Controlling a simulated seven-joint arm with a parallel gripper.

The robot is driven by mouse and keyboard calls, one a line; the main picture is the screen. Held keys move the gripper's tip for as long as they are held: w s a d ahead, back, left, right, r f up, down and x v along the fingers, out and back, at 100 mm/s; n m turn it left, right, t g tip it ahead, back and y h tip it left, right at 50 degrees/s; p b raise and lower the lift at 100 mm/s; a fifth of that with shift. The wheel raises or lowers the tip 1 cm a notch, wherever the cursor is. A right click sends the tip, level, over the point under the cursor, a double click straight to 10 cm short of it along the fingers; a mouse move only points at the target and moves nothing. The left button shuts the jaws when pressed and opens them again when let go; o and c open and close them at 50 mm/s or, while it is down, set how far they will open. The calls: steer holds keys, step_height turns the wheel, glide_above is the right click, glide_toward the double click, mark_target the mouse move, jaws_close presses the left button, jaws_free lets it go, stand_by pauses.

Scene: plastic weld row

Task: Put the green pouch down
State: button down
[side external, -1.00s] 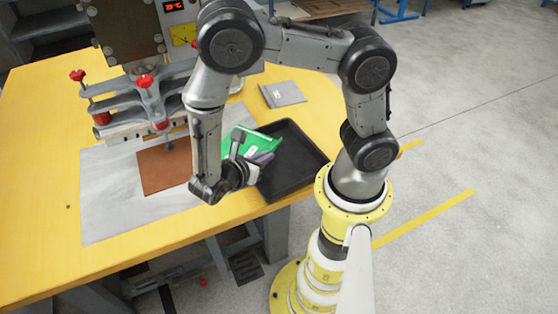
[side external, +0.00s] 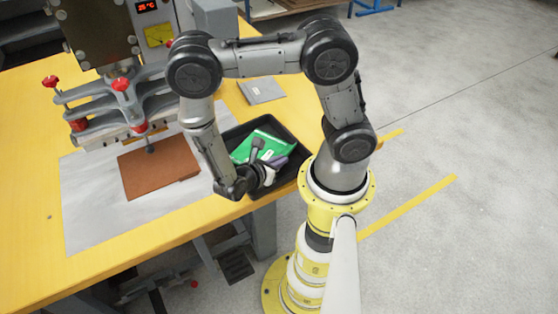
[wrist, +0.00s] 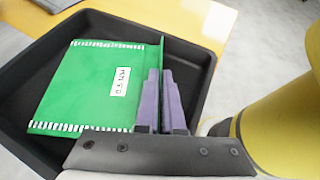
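The green pouch (side external: 258,143) is flat, with white stitched edges and a white label, and lies within the outline of the black tray (side external: 294,174). In the wrist view the pouch (wrist: 88,90) shows face up over the left part of the tray (wrist: 205,62), with a raised edge along its right side. My gripper (wrist: 162,92) has purple fingers shut on that raised edge. In the side view my gripper (side external: 277,163) is at the pouch's right end. I cannot tell whether the pouch touches the tray floor.
A grey pouch (side external: 261,90) lies on the yellow table (side external: 35,205) behind the tray. A brown sheet (side external: 158,168) lies on a grey mat (side external: 100,215) to the left, under the press (side external: 110,95) with red knobs. The tray holds nothing else that I see.

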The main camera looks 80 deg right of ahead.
steer(key=shift+f, duration=0.8)
steer(key=c, duration=1)
jaws_free()
steer(key=shift+c, duration=0.2)
steer(key=shift+r, duration=0.25)
steer(key=v, duration=1.2)
steer(key=shift+d+r, duration=0.1)
steer(key=shift+r, duration=0.3)
step_height(320, 180, up, 25)
steer(key=s+m+t+y, duration=0.2)
steer(key=m+t+y, duration=0.7)
steer(key=m, duration=0.5)
steer(key=y, duration=0.2)
steer(key=shift+s+d+y, duration=0.25)
steer(key=shift+s+y, duration=0.1)
steer(key=shift+y, duration=0.05)
